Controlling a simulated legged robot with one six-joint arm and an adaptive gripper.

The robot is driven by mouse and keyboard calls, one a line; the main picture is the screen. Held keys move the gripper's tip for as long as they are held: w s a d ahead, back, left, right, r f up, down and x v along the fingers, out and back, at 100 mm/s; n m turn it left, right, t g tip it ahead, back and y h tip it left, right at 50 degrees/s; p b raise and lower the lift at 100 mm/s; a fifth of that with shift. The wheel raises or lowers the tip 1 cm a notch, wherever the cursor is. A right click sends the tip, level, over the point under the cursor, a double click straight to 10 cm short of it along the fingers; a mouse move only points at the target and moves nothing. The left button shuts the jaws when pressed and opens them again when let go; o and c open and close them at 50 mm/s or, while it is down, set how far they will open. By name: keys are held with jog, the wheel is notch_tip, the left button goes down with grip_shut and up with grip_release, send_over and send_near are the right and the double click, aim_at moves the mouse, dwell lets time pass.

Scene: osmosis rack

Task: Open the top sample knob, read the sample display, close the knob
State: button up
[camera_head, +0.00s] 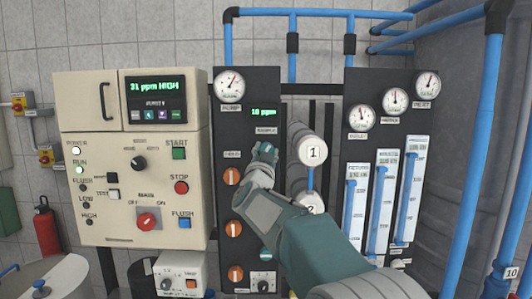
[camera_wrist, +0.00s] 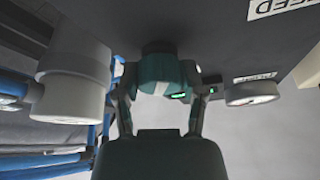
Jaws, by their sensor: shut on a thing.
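My gripper (camera_head: 265,152) is at the upper part of the dark panel (camera_head: 229,128), just below the sample display (camera_head: 264,112). The display is lit green and seems to read 10 ppm, though the digits are small. In the wrist view, my gripper (camera_wrist: 160,92) has its two fingers on either side of a teal knob (camera_wrist: 160,72) and is shut on it. The knob stands out from the dark panel. In the camera_head view my gripper and arm cover the knob, so its turn angle cannot be told.
Orange knobs (camera_head: 231,176) run down the panel's left side. White cylinders marked 1 (camera_head: 313,152) and 2 stand close right of my gripper. A beige control box (camera_head: 130,215) is at left, with a 31 ppm HIGH screen (camera_head: 154,86). Gauges (camera_head: 361,118) and flow tubes are at right.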

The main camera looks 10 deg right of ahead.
jog(key=m+g+h, duration=0.1)
jog(key=m, duration=0.2)
jog(key=m+g+h, duration=0.1)
jog(key=m, duration=0.3)
jog(key=shift+a+g, duration=0.15)
jog(key=shift+g, duration=0.15)
jog(key=m+g, duration=0.1)
jog(key=m, duration=0.2)
jog(key=m+g, duration=0.1)
jog(key=m, duration=0.2)
jog(key=shift+w+m+h, duration=0.1)
jog(key=shift+m+h, duration=0.2)
jog(key=shift+f, duration=0.15)
jog(key=o, duration=1.1)
jog(key=shift+o, duration=0.2)
jog(key=r+v, duration=0.1)
jog(key=v, duration=1.1)
jog(key=shift+a+f, duration=0.15)
jog(key=shift+f, duration=0.1)
